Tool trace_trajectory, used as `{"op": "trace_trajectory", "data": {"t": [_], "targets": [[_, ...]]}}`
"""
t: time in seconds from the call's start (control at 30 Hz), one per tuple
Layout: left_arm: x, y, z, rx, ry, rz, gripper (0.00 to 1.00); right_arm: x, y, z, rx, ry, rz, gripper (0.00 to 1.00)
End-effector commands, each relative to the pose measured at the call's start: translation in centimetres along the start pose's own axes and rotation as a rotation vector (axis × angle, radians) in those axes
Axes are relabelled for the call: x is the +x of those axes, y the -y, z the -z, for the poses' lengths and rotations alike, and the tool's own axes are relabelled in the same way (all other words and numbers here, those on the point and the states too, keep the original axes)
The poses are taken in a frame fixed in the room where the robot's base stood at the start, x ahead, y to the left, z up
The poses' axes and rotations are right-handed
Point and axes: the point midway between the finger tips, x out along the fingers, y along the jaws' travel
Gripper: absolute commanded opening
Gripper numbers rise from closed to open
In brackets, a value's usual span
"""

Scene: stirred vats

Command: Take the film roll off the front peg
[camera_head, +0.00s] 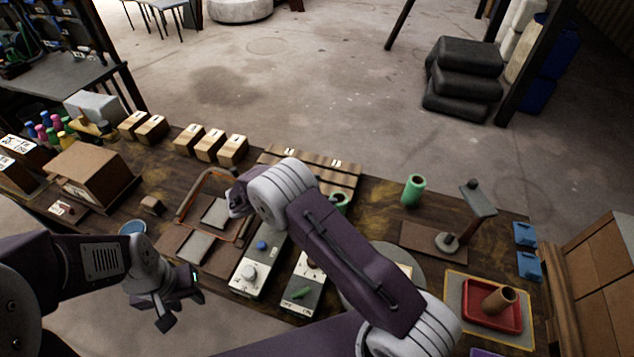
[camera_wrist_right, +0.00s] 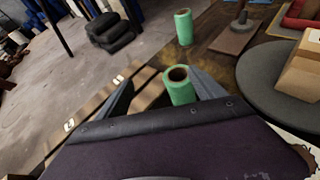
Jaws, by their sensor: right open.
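Two green film rolls stand upright. The nearer roll (camera_head: 341,198) is partly covered by my right arm in the head view. In the right wrist view this nearer roll (camera_wrist_right: 181,92) shows a brown core with a dark hollow, and its lower part is hidden by my gripper. The farther roll (camera_head: 413,190) stands clear, and it also shows in the wrist view (camera_wrist_right: 184,27). I cannot make out a peg under either roll. My right gripper (camera_wrist_right: 160,80) is open, its fingers pointing toward the nearer roll; contact is unclear. My left gripper (camera_head: 182,308) is open and empty at lower left.
A post stand (camera_head: 447,241) and a red tray (camera_head: 493,309) with a brown roll are to the right. A round grey disc (camera_wrist_right: 278,82) bears a cardboard box (camera_wrist_right: 302,72). Switch boxes (camera_head: 248,277) lie in front. A slatted wooden board (camera_head: 335,178) lies behind my right arm.

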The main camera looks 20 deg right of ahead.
Motion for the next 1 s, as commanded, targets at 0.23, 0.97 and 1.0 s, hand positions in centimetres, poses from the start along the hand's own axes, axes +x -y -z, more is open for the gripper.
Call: {"op": "trace_trajectory", "data": {"t": [0.23, 0.97, 1.0], "targets": [[0.2, 0.0, -0.1, 0.0, 0.001, 0.0, 0.36, -1.2, 1.6, 5.4, -0.128, 0.022, -0.043, 0.78], [-1.2, 0.0, 0.1, 0.0, 0.001, 0.0, 0.36, 7.0, 1.7, 5.4, -0.124, 0.019, -0.037, 0.78], [-1.2, 0.0, 0.1, 0.0, 0.001, 0.0, 0.36, 7.5, 1.6, 5.5, -0.125, 0.019, -0.038, 0.78]]}}
